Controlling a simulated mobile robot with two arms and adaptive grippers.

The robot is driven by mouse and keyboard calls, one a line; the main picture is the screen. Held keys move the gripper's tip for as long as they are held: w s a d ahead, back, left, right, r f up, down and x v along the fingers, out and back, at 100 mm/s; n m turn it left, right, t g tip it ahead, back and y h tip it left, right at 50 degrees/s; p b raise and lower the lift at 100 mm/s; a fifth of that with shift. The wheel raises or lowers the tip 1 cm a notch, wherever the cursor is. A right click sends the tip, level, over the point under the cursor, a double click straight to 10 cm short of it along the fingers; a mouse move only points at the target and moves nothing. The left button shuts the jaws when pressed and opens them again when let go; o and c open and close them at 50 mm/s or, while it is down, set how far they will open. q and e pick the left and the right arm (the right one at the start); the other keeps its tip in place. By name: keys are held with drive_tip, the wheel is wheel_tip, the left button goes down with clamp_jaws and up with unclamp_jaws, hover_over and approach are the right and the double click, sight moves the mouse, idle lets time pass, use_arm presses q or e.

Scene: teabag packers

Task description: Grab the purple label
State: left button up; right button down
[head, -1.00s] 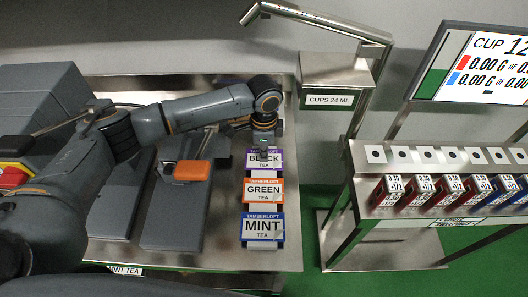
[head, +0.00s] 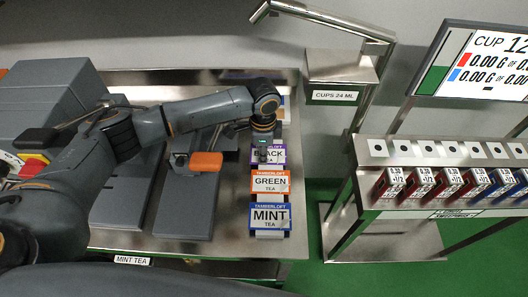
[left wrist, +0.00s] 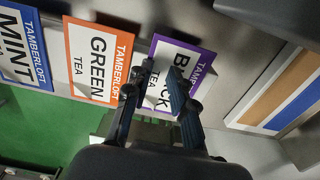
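The purple-edged label (head: 276,160) reads BLACK TEA and is the farthest of a row of tea labels on the right side of the metal counter. My left gripper (left wrist: 160,70) is directly over it in the left wrist view, with a gap between its fingertips. The fingers cover part of the lettering on the purple label (left wrist: 188,58). In the head view my left gripper (head: 263,152) hides the label's left part. Whether the fingertips touch the label cannot be told. My right gripper is in neither view.
The orange GREEN label (head: 270,182) and blue MINT label (head: 270,217) stand nearer in the same row. An orange block (head: 206,160) on a grey machine is to the left. A cups stand (head: 340,70) and a shelf of small red and blue boxes (head: 400,190) are to the right.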

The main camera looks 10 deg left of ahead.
use_arm(q)
drive_tip(key=shift+a, duration=0.2)
wheel_tip(320, 180, up, 12)
drive_tip(key=shift+d, duration=0.15)
drive_tip(key=shift+c, duration=0.2)
